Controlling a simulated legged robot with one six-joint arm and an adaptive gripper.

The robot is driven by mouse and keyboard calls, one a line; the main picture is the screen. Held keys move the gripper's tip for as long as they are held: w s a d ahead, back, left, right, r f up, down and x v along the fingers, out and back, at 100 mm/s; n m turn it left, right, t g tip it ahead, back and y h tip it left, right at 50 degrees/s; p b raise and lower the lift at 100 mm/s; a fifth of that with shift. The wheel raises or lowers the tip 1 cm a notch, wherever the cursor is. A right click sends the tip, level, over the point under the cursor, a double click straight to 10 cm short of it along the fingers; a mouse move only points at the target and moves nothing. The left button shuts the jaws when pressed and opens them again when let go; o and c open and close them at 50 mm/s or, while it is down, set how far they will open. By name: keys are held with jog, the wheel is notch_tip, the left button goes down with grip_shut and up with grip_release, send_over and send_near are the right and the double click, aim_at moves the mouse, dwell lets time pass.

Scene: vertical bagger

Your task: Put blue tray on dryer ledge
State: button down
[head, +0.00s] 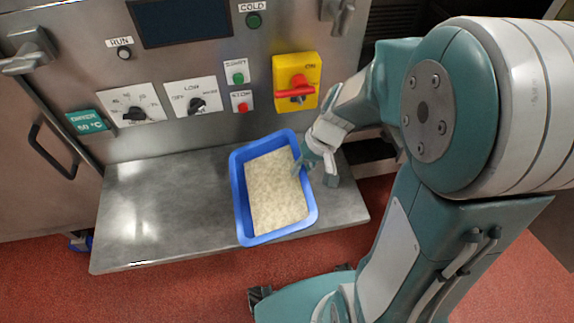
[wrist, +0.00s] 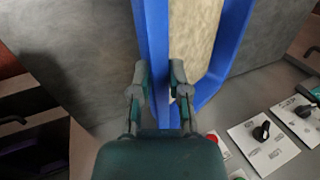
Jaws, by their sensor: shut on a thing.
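The blue tray (head: 237,200) is filled with a pale, grainy material and lies over the grey metal dryer ledge (head: 150,210), right of its middle. It looks about level; I cannot tell whether its base touches the ledge. My gripper (head: 306,163) is at the tray's right long side, shut on its rim. In the wrist view, the fingers of my gripper (wrist: 159,75) sit on either side of the blue tray wall (wrist: 152,35). The tray's underside is hidden.
Behind the ledge stands a steel panel with a yellow switch box (head: 311,66) with a red handle, a green button (head: 238,78), a red button (head: 243,108) and dials (head: 135,114). A black door handle (head: 52,150) is at left. The ledge's left part is bare.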

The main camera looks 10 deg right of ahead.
aim_at(292, 164)
jog(key=w+f, duration=0.6)
jog(key=shift+w+a+f, duration=0.2)
jog(key=shift+w+f, duration=0.2)
notch_tip(292, 164, down, 3)
jog(key=shift+f, duration=0.1)
jog(key=c, duration=0.6)
grip_release()
jog(key=shift+o, duration=0.2)
jog(key=v, duration=1.2)
jog(key=s+a+r+t+h, duration=0.2)
jog(key=s+r+t+h, duration=0.2)
jog(key=s+r, duration=1.1)
jog(key=shift+s+a+t, duration=0.35)
jog(key=shift+s+t, duration=0.35)
jog(key=shift+s, duration=0.3)
jog(key=shift+r, duration=0.15)
